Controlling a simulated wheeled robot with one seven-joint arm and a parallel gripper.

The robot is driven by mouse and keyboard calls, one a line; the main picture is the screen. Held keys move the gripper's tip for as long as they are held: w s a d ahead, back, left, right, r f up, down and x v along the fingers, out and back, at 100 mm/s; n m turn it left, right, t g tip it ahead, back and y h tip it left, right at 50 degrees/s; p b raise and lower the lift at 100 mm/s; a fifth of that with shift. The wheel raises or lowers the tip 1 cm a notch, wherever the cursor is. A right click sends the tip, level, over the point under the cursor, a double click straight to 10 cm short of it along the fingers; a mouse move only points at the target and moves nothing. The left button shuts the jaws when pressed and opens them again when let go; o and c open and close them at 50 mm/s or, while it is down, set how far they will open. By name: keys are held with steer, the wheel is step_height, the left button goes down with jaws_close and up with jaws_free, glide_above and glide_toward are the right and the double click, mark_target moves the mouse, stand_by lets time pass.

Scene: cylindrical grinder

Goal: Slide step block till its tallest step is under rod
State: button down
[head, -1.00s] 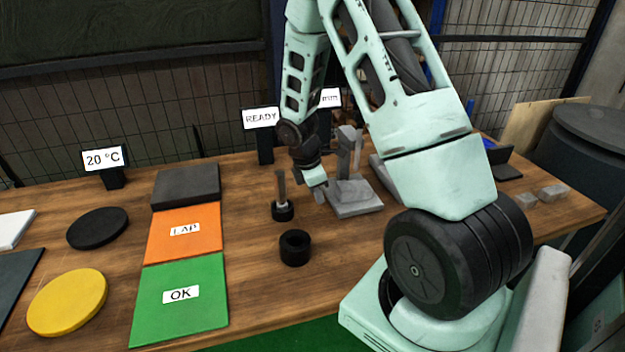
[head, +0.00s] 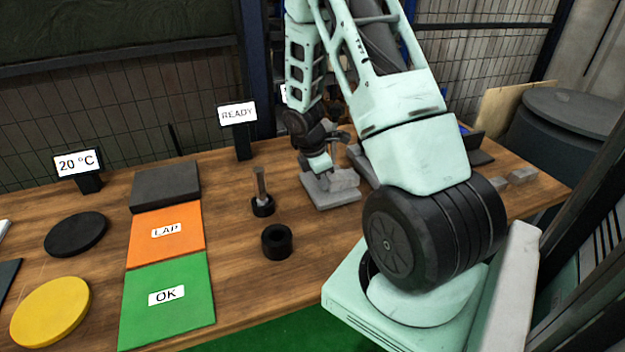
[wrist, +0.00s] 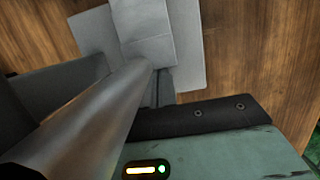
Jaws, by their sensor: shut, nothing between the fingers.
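The grey step block (head: 344,179) sits on the grey base plate (head: 322,200) of a small stand in the head view. In the wrist view the block (wrist: 148,32) lies on the plate (wrist: 190,60), with a step edge across it. A thick grey rod (wrist: 95,115) slants across the wrist view, its far end over or near the block's near edge; I cannot tell the gap. My gripper (head: 326,172) is shut and empty, low over the plate beside the block. Its tips (wrist: 160,88) seem close to the block's near end; contact is unclear.
A black ring (head: 277,242) and a black holder with an upright pin (head: 262,205) stand left of the plate. Orange and green mats (head: 185,330) lie farther left. Small grey blocks (head: 522,176) lie at the right. Bare wood lies in front of the plate.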

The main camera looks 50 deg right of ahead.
stand_by(0.3)
steer(key=shift+w+a, duration=0.2)
steer(key=shift+a, duration=0.1)
steer(key=w+a, duration=0.1)
steer(key=w+a+r, duration=0.1)
steer(key=a, duration=0.1)
steer(key=shift+a+r+p, duration=0.1)
steer(key=shift+r+p, duration=0.1)
steer(key=shift+p, duration=0.1)
steer(key=s+v, duration=0.1)
steer(key=v, duration=0.7)
steer(key=shift+w+r, duration=0.25)
steer(key=shift+w, duration=0.2)
